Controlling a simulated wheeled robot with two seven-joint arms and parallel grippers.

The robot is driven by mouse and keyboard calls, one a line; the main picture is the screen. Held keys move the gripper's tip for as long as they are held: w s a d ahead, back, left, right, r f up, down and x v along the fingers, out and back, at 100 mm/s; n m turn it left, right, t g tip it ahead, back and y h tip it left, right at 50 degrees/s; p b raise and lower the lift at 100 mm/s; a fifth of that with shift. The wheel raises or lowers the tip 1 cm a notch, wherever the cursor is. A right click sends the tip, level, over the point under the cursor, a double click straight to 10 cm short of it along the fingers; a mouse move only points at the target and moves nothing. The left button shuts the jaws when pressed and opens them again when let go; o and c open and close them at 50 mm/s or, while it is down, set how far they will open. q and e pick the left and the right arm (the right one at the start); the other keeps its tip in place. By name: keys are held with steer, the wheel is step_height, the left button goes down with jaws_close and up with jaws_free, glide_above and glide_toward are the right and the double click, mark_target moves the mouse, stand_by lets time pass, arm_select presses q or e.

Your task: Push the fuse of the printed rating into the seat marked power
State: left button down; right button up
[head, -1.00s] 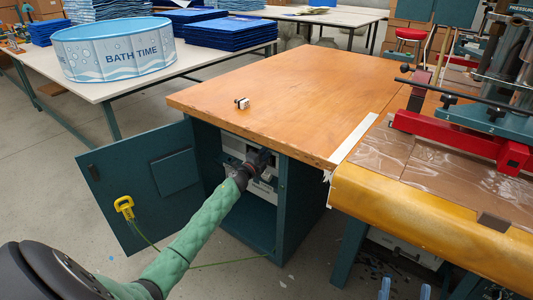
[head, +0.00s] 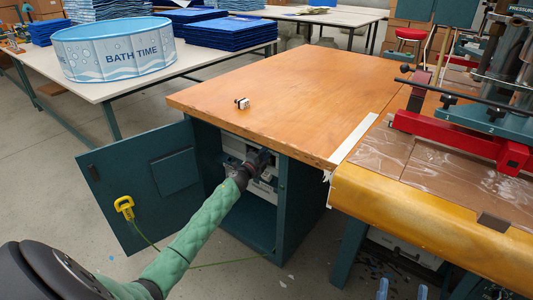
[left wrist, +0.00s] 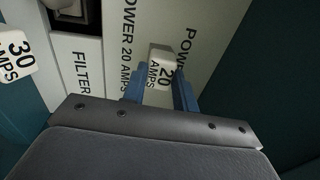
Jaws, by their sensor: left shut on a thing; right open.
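In the left wrist view my left gripper (left wrist: 160,78) has its blue fingers shut on a white fuse (left wrist: 162,57) printed 20 AMPS. The fuse is in front of the light panel (left wrist: 112,20), over lettering that reads POWER and POWER 20 AMPS. Its far end is hidden, so I cannot tell whether it sits in a seat. Another white fuse (left wrist: 17,55), printed 30 AMPS, is at the left edge. In the head view my left arm reaches into the open cabinet, and its fingers are hidden there. My right gripper (head: 402,291) is open and empty at the bottom edge.
A dark opening (left wrist: 68,12) is above the FILTER label. The cabinet door (head: 140,185) stands open on the left, with a yellow handle-like piece (head: 124,207) and green cord. A small white and black block (head: 242,103) lies on the otherwise clear wooden top (head: 300,85).

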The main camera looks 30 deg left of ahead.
steer(key=shift+g+h, duration=0.3)
steer(key=shift+g, duration=0.5)
steer(key=shift+w+a+f, duration=0.1)
steer(key=shift+w+f, duration=0.1)
steer(key=shift+f, duration=0.55)
steer(key=shift+w+a+f, duration=0.1)
steer(key=shift+w+f, duration=0.15)
steer(key=shift+f, duration=0.45)
steer(key=shift+w+a+f, duration=0.1)
steer(key=shift+w+f, duration=0.1)
steer(key=shift+f, duration=0.55)
stand_by(0.8)
steer(key=shift+g, duration=0.9)
steer(key=shift+w+a+f+p, duration=0.1)
steer(key=shift+f+p, duration=0.1)
steer(key=shift+f, duration=0.65)
steer(key=shift+w+a+f+p, duration=0.1)
steer(key=shift+w+f+p, duration=0.05)
steer(key=shift+f, duration=0.65)
steer(key=shift+w+f+p, duration=0.1)
steer(key=shift+f+p, duration=0.1)
steer(key=shift+f, duration=0.65)
stand_by(0.8)
